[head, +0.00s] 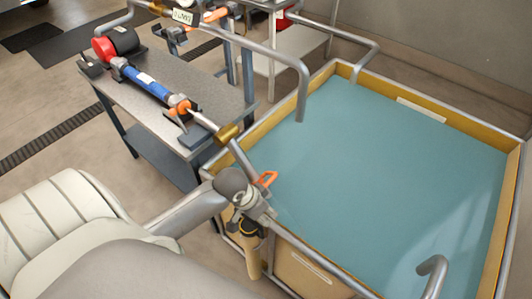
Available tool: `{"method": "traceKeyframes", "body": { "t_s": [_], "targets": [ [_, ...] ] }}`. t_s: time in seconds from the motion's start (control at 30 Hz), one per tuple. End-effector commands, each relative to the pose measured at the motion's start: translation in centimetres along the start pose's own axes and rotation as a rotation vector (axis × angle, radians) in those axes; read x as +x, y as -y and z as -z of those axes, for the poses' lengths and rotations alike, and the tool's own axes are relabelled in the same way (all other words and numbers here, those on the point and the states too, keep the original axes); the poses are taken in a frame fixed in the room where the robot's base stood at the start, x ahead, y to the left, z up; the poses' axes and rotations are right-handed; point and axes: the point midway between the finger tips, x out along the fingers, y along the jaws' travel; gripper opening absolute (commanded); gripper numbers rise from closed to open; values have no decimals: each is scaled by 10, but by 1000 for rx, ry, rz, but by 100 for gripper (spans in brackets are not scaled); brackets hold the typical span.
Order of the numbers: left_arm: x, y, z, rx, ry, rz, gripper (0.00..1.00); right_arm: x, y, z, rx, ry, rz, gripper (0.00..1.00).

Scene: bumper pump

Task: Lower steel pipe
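My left gripper (262,188) is at the near left corner of the blue-bottomed cart, with an orange part at its tip. A straight grey steel pipe (242,158) runs down from a brass fitting (228,133) to the gripper. The contact is small and partly hidden, so I cannot tell whether the fingers are closed on it. A bent steel pipe (250,43) reaches from the upper left, and its downturned end hangs above the cart's blue floor. My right gripper is not in view.
A blue-bodied pump with a red end (145,80) lies on a grey worktable (205,88) left of the cart. Another bent pipe end (435,265) rises at the near right.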

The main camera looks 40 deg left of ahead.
Motion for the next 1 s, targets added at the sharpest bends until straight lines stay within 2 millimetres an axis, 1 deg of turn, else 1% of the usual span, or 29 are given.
{"method": "traceKeyframes", "body": {
  "t_s": [0.03, 0.2, 0.3, 0.33, 0.43, 0.53, 0.8, 0.9, 1.0],
  "targets": [
    [0, 18, 13, -9, -5, 7, 35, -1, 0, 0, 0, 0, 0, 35],
    [0, 78, 53, -92, -29, 10, 35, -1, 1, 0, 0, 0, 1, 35],
    [-3, 101, 67, -137, -43, 8, 35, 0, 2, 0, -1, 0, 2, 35],
    [-4, 105, 70, -146, -47, 7, 35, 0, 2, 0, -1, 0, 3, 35],
    [0, 112, 74, -163, -51, 5, 35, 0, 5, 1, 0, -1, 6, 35],
    [11, 112, 76, -167, -53, 3, 35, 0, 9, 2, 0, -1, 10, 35],
    [61, 112, 78, -166, -51, 5, 35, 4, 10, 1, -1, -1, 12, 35],
    [77, 112, 78, -163, -51, 5, 35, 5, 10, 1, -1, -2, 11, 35],
    [89, 113, 79, -163, -52, 6, 35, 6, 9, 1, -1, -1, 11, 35]
  ]
}}
